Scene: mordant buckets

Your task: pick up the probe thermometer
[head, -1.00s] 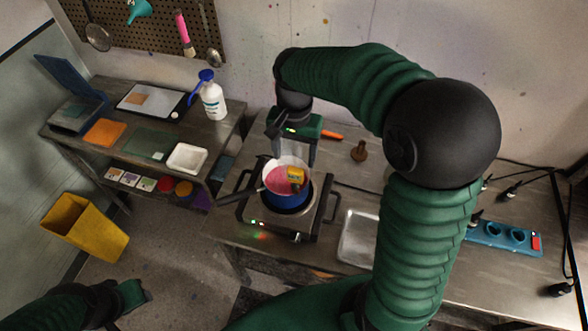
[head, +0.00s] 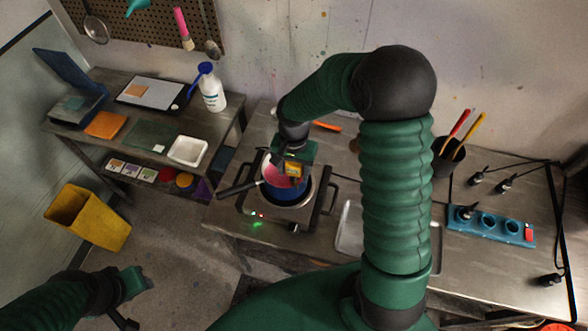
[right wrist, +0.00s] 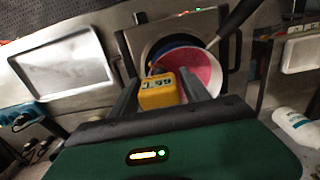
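The probe thermometer (head: 293,170) has a yellow body with a small display. It sits at the blue pot (head: 284,191), which holds pink liquid; its probe is not clearly visible. My right gripper (head: 291,164) is above the pot. In the right wrist view, the right gripper (right wrist: 160,80) is open, with one finger on each side of the thermometer (right wrist: 158,92). The right finger looks very close to the yellow body; I cannot tell whether it touches. My left gripper (head: 138,283) is low at the left, away from the tables; its fingers are unclear.
The pot stands on a hot plate (head: 258,205) with side handles; the pot's handle points left. A metal tray (head: 350,228), a blue socket strip (head: 490,226) and a dark cup (head: 447,160) are to the right. A side table with a white bottle (head: 212,92) is left.

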